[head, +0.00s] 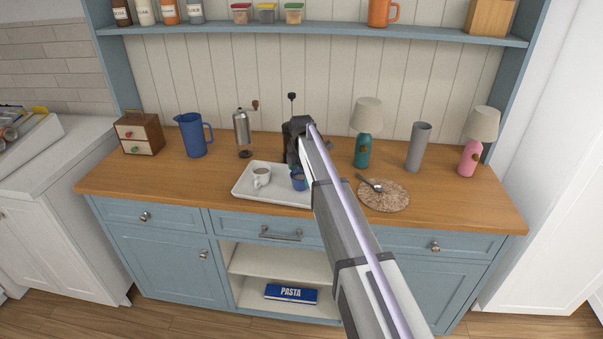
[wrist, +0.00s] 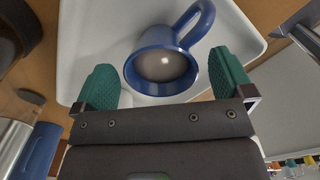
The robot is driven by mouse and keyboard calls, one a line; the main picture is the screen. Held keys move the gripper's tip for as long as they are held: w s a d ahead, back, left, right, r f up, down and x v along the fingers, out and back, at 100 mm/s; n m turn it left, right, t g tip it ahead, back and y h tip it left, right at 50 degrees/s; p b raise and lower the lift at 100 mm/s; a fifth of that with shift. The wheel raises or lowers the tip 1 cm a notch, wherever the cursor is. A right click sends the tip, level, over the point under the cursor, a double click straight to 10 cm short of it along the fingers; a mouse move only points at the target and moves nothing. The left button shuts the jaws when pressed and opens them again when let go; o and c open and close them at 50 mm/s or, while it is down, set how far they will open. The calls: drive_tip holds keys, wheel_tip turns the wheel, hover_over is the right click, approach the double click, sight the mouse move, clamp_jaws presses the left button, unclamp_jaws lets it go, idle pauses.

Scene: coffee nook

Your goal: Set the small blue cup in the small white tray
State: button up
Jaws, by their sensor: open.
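The small blue cup (head: 298,179) stands in the right part of the white tray (head: 240,193) on the wooden counter. In the wrist view the blue cup (wrist: 162,70) shows from above, its handle pointing away to the upper right, over the pale tray surface (wrist: 100,40). My gripper (wrist: 165,84) is open, with one green fingertip on each side of the cup; I cannot tell whether either touches it. In the head view my arm hides part of the tray's right end and the fingers.
A blue pitcher (head: 193,135) and a metal grinder (head: 242,132) stand behind left of the tray. A teal lamp (head: 363,150), grey vase (head: 417,148) and pink lamp (head: 470,158) stand to the right. A round speckled mat (head: 391,200) with a spoon lies right of my arm.

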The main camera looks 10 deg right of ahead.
wheel_tip(320, 180, up, 10)
drive_tip(key=p, duration=0.8)
drive_tip(key=s+m, duration=2.2)
drive_tip(key=s, duration=1.6)
drive_tip(key=shift+s+a+f, duration=0.15)
drive_tip(key=shift+a+f, duration=0.2)
drive_tip(key=shift+a, duration=0.05)
